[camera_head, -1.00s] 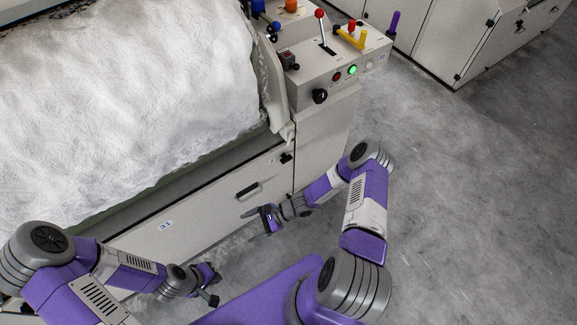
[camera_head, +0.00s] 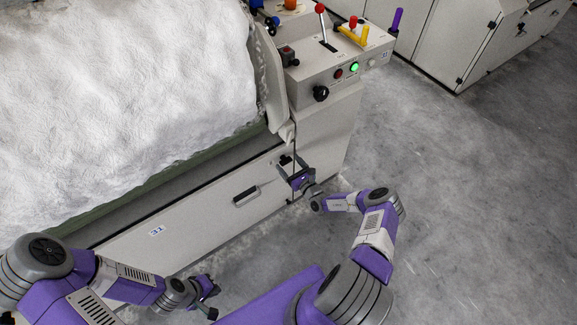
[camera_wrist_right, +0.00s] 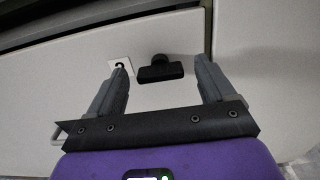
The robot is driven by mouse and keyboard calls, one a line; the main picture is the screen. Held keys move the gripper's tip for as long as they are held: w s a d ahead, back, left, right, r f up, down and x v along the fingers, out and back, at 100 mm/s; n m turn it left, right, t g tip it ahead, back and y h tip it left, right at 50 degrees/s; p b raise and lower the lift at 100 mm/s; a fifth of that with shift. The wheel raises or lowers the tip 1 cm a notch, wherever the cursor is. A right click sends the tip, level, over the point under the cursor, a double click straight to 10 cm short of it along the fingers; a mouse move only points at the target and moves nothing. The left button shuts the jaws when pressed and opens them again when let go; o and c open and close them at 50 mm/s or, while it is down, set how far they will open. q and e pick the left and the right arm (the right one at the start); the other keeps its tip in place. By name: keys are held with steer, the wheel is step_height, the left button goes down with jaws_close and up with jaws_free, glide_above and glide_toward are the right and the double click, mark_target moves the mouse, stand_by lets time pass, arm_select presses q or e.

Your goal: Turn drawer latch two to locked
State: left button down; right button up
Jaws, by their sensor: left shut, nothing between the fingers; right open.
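The drawer latch (camera_wrist_right: 160,70) is a small black knob with a wide crossbar on the pale drawer front (camera_wrist_right: 82,85). A small label (camera_wrist_right: 121,63) with a dark mark, seemingly a 2, is left of it. In the right wrist view the crossbar lies nearly level. My right gripper (camera_head: 297,174) is open in front of the latch, at the drawer's right end. In the right wrist view its fingers stand on either side of the latch, apart from it; how far beyond the tips it lies I cannot tell. My left gripper (camera_head: 212,290) is shut and empty, low, away from the drawer.
A drawer handle (camera_head: 246,195) and a number plate (camera_head: 157,231) are further left on the front. White fibre (camera_head: 120,100) fills the machine above. A control box (camera_head: 340,65) with levers, buttons and a black knob (camera_head: 321,93) stands above right. Grey floor at right is clear.

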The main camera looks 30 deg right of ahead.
steer(key=shift+w, duration=0.45)
steer(key=c, duration=1.1)
steer(key=shift+o, duration=0.2)
steer(key=shift+a, duration=0.1)
